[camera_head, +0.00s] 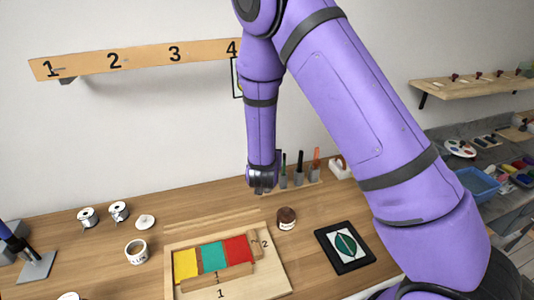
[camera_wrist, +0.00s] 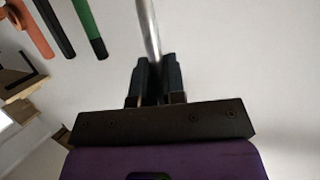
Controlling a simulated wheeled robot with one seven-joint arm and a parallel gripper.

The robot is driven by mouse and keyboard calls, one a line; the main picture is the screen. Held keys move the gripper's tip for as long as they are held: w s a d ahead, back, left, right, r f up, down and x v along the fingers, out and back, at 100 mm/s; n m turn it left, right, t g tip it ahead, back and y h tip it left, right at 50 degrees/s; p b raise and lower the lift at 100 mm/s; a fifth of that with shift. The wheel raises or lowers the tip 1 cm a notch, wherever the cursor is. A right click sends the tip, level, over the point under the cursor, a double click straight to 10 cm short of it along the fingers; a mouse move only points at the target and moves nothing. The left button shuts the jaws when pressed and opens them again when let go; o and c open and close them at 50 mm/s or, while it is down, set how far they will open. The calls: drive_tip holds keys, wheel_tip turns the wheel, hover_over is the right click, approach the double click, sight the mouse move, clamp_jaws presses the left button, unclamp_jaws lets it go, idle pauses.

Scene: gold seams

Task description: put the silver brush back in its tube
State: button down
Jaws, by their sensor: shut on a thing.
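My gripper (camera_wrist: 157,72) is shut on the silver brush (camera_wrist: 148,25), a thin shiny rod running up out of the top of the wrist view. In the head view my gripper (camera_head: 262,187) hangs over the back of the bench, just left of the brush tubes, and hides the silver brush. Grey tubes (camera_head: 299,180) there hold a green brush (camera_head: 284,159), a black brush (camera_head: 300,160) and an orange brush (camera_head: 317,155). These three also show at the upper left of the wrist view. I cannot make out an empty tube; my gripper may cover it.
A brown jar (camera_head: 287,219) stands in front of the tubes. A wooden board (camera_head: 275,277) with yellow, green and red blocks lies at front centre, and a black-framed leaf picture (camera_head: 344,247) to its right. A numbered wall rail (camera_head: 140,58) is above.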

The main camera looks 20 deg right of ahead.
drive_tip(key=shift+f, duration=2.9)
idle(1.0)
drive_tip(key=c, duration=0.6)
unclamp_jaws()
drive_tip(key=shift+c, duration=0.2)
drive_tip(key=shift+r, duration=3.5)
